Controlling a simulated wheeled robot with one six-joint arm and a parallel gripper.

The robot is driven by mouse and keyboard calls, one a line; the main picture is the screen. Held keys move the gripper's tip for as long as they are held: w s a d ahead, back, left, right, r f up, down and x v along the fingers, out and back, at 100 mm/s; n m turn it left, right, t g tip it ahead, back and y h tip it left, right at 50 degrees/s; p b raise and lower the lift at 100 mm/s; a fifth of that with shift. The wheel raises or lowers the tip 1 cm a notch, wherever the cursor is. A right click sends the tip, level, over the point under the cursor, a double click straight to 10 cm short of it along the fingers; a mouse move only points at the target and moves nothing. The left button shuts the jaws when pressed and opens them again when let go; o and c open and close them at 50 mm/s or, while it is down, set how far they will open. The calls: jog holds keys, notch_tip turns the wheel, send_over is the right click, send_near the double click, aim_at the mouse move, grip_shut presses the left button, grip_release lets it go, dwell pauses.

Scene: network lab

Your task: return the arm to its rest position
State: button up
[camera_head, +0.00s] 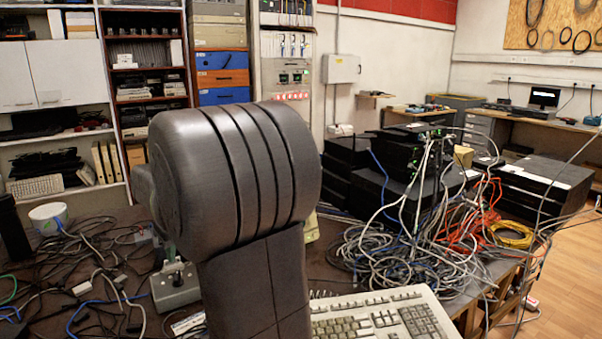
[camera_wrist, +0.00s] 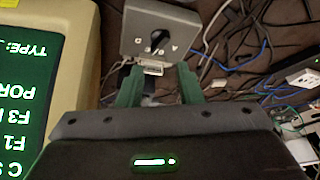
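My gripper (camera_wrist: 158,84) shows in the wrist view with its two green fingers apart. A pale connector (camera_wrist: 152,69) on the edge of a grey switch box (camera_wrist: 160,33) shows just beyond and between the fingertips, with a gap to each finger. The box has a black knob. In the head view, my own dark arm fills the middle foreground, bent at a large rounded joint, and hides most of the gripper. The same grey box (camera_head: 175,288) stands on the table just left of the arm.
A monitor with green text (camera_wrist: 30,100) stands close on the left in the wrist view. Cables (camera_head: 80,260) clutter the table's left side. A keyboard (camera_head: 385,315) lies at the front. Stacked equipment and tangled cables (camera_head: 400,250) fill the right. Shelves stand behind.

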jog(key=v, duration=0.3)
jog(key=shift+d+r, duration=0.1)
jog(key=shift+r, duration=0.05)
dwell(0.3)
